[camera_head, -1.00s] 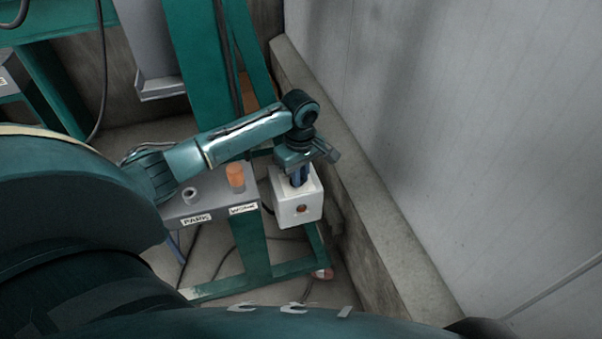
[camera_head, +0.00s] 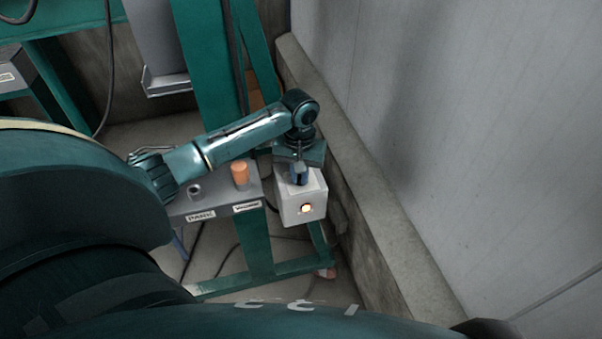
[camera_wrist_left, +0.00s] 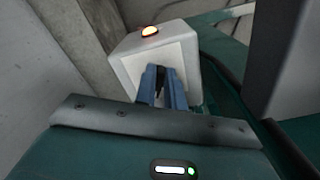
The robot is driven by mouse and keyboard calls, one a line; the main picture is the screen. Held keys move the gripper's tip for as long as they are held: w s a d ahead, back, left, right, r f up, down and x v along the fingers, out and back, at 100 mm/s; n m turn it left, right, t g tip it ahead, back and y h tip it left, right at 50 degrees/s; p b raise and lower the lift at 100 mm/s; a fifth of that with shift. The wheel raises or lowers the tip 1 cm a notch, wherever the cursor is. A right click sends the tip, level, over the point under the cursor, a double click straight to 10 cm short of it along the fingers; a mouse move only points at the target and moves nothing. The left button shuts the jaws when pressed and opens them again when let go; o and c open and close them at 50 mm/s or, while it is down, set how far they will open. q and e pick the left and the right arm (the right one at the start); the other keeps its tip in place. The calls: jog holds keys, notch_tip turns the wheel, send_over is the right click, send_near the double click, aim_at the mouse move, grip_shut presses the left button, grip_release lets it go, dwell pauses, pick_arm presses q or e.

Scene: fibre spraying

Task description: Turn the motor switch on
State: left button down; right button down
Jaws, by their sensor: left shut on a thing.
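The motor switch box (camera_head: 304,210) is a white box fixed at the right end of the green frame, close to the wall. The fingers hide the switch itself. In the left wrist view, the white box (camera_wrist_left: 185,58) fills the middle with its lit lamp (camera_wrist_left: 149,31), and the blue fingers (camera_wrist_left: 162,88) reach its pale plate. My right gripper is not in view.
A grey shelf (camera_head: 222,201) left of the box has a "PARK" label (camera_head: 201,216), an orange cylinder (camera_head: 240,173) and a small grey ring (camera_head: 194,191). A concrete ledge (camera_head: 370,210) and pale wall (camera_head: 470,130) stand close on the right. Cables lie on the floor.

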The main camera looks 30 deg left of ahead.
aim_at(299, 177)
pick_arm(q)
jog(key=shift+a+m, duration=0.1)
jog(key=shift+m, duration=0.5)
jog(key=c, duration=1.5)
grip_release()
notch_tip(299, 177, up, 13)
jog(key=shift+r+b, duration=0.15)
jog(key=shift+b, duration=0.15)
